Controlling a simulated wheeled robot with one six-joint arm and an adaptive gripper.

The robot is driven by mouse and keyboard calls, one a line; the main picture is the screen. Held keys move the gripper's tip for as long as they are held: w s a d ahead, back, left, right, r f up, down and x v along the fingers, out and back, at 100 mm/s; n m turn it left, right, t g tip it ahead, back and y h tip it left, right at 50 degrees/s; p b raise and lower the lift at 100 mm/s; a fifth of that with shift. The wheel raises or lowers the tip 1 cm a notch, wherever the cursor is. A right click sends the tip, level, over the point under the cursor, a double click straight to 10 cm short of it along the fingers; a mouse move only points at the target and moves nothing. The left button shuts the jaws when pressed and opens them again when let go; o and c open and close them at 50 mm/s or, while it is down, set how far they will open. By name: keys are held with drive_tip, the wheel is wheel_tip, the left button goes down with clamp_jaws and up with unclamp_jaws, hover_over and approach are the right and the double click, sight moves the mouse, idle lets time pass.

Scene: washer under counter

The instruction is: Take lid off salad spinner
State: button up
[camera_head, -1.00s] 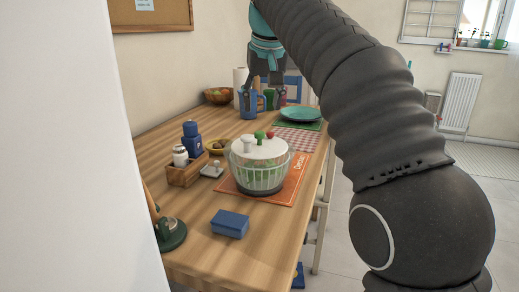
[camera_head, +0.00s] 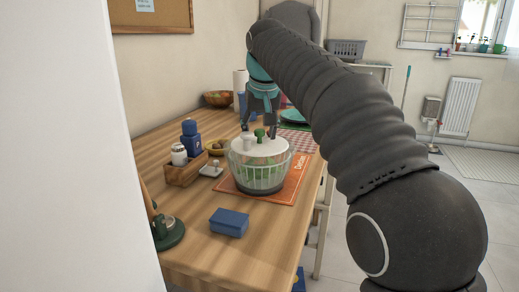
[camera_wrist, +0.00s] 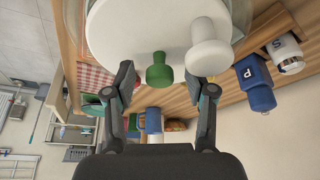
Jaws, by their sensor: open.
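The salad spinner (camera_head: 259,176) stands on the orange mat (camera_head: 292,190) on the wooden table. Its clear bowl holds something green, and its white lid (camera_head: 276,151) is on top. The lid has a white knob (camera_head: 247,141) and a green knob (camera_head: 260,134). My gripper (camera_head: 258,128) points down at the lid from above, its fingers close to the knobs. In the wrist view, my gripper (camera_wrist: 167,88) is open, with the green knob (camera_wrist: 159,71) between the fingertips and the white knob (camera_wrist: 207,52) close to the other finger. I cannot tell whether a finger touches a knob.
A blue box (camera_head: 229,222) lies in front. A wooden bowl (camera_head: 218,98) and paper roll (camera_head: 240,80) stand behind. Table around the blue box is clear.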

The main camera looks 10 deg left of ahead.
clamp_jaws()
drive_tip(key=shift+r, duration=0.1)
